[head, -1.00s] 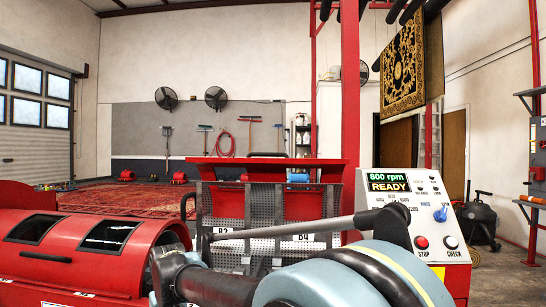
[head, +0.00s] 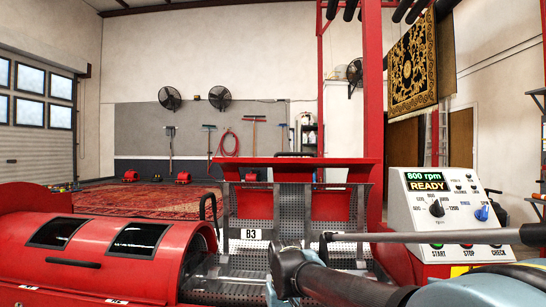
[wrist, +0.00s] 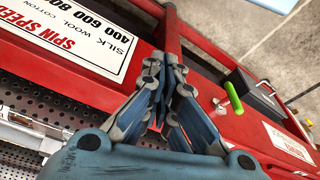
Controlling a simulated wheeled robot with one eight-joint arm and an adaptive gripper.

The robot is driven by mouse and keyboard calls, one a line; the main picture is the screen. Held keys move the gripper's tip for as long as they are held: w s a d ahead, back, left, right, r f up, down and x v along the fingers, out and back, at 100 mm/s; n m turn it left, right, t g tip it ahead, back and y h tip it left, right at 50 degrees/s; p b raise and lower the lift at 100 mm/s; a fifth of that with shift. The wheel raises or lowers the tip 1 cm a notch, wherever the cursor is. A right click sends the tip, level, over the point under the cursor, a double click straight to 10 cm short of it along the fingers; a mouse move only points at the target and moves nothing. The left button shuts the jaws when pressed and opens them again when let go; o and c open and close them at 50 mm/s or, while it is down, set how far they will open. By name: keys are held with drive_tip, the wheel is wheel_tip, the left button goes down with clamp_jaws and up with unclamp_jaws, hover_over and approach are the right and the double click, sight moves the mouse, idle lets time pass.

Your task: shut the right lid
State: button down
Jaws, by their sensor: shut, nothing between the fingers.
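The left one (head: 246,210) carries a B3 plate. The right one (head: 292,207) is tipped up against the red back of the machine, its lower part partly hidden by my arm. My gripper's fingertips are not clear in the head view. In the wrist view my gripper (wrist: 166,66) is shut and empty, in front of a red bar. Perforated metal (wrist: 35,100) lies at its lower left. I cannot tell whether the fingers touch anything.
A red curved cover (head: 85,245) with two windows fills the left. The control console (head: 447,205) stands on the right, reading 800 rpm READY. A SPIN SPEED sign (wrist: 85,35) and a green-handled lever (wrist: 232,97) show near my gripper.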

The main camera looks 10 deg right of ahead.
drive_tip(key=w+d+r+m+t, duration=0.1)
drive_tip(key=w+d+r, duration=0.1)
drive_tip(key=w+r, duration=1.25)
drive_tip(key=w+d+r+m+t+h, duration=0.1)
drive_tip(key=w+r, duration=1)
drive_tip(key=r, duration=0.7)
drive_tip(key=w+d+r+m, duration=0.1)
drive_tip(key=w+d+r, duration=0.1)
drive_tip(key=w+r, duration=1.25)
drive_tip(key=w+d+r+t, duration=0.1)
drive_tip(key=w+d+r, duration=0.1)
drive_tip(key=w+r, duration=0.95)
drive_tip(key=shift+m+h, duration=0.4)
drive_tip(key=x, duration=0.9)
drive_tip(key=shift+w+d+f, duration=0.2)
drive_tip(key=shift+w, duration=0.1)
drive_tip(key=shift+s+a, duration=0.15)
drive_tip(key=shift+s, duration=0.4)
drive_tip(key=shift+s+a, duration=0.15)
drive_tip(key=shift+s, duration=0.35)
drive_tip(key=shift+s+a+f, duration=0.15)
drive_tip(key=shift+s, duration=0.3)
drive_tip(key=shift+s+a+f, duration=0.15)
drive_tip(key=shift+s, duration=0.25)
